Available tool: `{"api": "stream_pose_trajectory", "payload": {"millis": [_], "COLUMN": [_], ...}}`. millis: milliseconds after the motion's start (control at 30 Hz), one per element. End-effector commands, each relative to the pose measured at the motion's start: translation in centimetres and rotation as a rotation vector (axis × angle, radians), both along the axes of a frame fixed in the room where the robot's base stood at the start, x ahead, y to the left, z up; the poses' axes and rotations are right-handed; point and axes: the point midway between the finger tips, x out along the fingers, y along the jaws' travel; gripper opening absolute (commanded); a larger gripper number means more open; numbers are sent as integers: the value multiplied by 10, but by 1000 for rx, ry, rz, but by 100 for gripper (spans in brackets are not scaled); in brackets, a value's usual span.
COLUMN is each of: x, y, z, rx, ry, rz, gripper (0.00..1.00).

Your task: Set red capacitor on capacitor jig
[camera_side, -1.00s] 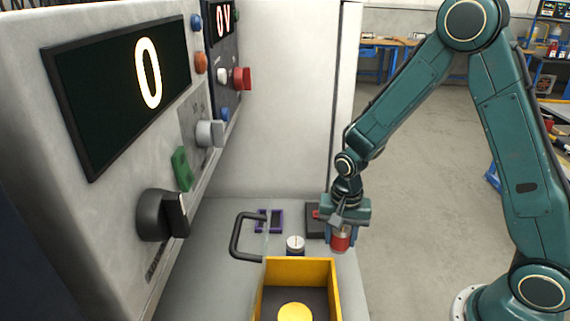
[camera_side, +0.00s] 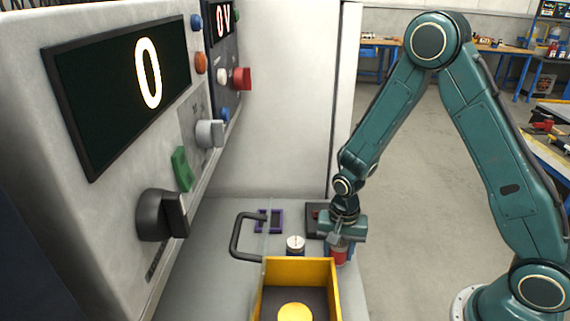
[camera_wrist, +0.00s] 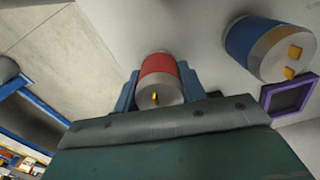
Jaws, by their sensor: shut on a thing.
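The red capacitor (camera_side: 338,256) is a short red cylinder with a silver end. My gripper (camera_side: 339,249) is shut on it and holds it over the right side of the grey bench. In the wrist view the capacitor (camera_wrist: 160,75) sits between the two blue fingers of my gripper (camera_wrist: 158,90), its silver end toward the camera. A purple square frame (camera_side: 282,220), possibly the capacitor jig, lies further left and back on the bench; a corner of it (camera_wrist: 290,97) shows at the right of the wrist view. I cannot tell whether the capacitor touches the bench.
A white-topped cylinder (camera_side: 295,243) stands between the purple frame and my gripper. A yellow-walled bin (camera_side: 334,285) is in front. A black handle (camera_side: 236,238) and a control panel (camera_side: 120,190) with knobs are at left. A dark block (camera_side: 313,221) is behind my gripper.

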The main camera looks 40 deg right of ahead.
Motion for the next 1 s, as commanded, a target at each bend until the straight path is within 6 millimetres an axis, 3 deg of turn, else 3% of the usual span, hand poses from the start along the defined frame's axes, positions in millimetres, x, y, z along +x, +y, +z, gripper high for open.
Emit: {"api": "stream_pose_trajectory", "payload": {"millis": [367, 400, 500, 1000], "x": [0, 0, 0, 0], "y": [0, 0, 0, 0], "z": [-4, -4, -4, 2], "rx": [0, 0, 0, 0], "ry": [0, 0, 0, -1], "rz": [0, 0, 0, 0], "gripper": [16, 45, 63, 63]}}
